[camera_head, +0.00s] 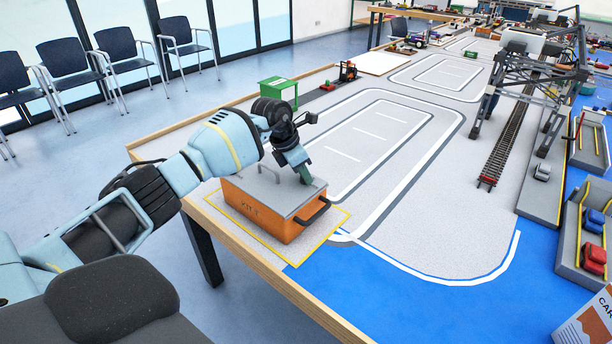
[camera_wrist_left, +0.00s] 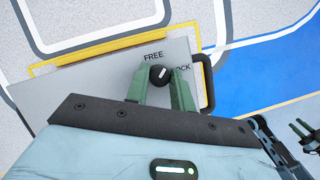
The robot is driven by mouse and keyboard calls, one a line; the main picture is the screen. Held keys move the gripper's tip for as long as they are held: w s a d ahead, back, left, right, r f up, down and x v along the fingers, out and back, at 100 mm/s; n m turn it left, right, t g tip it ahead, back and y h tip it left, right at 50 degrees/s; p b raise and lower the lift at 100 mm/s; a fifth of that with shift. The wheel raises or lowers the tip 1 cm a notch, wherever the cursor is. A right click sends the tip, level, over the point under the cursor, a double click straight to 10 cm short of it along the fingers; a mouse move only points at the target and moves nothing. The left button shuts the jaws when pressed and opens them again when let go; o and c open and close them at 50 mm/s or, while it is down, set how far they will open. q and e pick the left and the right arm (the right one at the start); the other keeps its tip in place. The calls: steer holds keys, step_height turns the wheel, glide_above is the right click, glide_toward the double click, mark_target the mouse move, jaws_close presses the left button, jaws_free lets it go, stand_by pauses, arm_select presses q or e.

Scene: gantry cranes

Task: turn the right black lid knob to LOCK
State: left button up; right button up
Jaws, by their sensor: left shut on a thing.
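The orange box (camera_head: 262,214) with a grey lid (camera_head: 255,190) stands at the table's near edge. In the left wrist view the lid (camera_wrist_left: 85,88) carries the black knob (camera_wrist_left: 158,75) with a white mark. FREE is printed above the knob; LOCK is to its right, its first letter covered. The mark tilts up and right, between the two words. My left gripper (camera_head: 304,178) reaches down to the lid's right end. Its green fingers (camera_wrist_left: 160,88) are shut on the knob, one on each side. In the head view the gripper hides the knob.
A green stand (camera_head: 278,91) and small forklift (camera_head: 347,72) are behind. The blue area (camera_head: 365,290) right of the box is clear.

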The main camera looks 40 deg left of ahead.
arm_select(q)
steer(key=m+b, duration=0.1)
steer(key=m, duration=0.1)
steer(key=m+g+h+b, duration=0.1)
steer(key=m+b, duration=0.1)
steer(key=shift+w+a+f+m, duration=0.1)
steer(key=shift+f+m, duration=0.1)
steer(key=shift+m, duration=0.1)
steer(key=m+g+h+b, duration=0.1)
steer(key=m+b, duration=0.1)
steer(key=m, duration=0.1)
steer(key=shift+r+m+g+b, duration=0.15)
steer(key=shift+m+g+b, duration=0.35)
steer(key=shift+m+b, duration=0.3)
arm_select(e)
step_height(320, 180, down, 6)
steer(key=shift+s, duration=0.45)
steer(key=shift+f, duration=0.2)
steer(key=shift+s, duration=0.1)
arm_select(q)
steer(key=o, duration=1)
arm_select(e)
steer(key=shift+s+f+g, duration=0.1)
steer(key=shift+g, duration=0.2)
arm_select(q)
steer(key=v, duration=0.8)
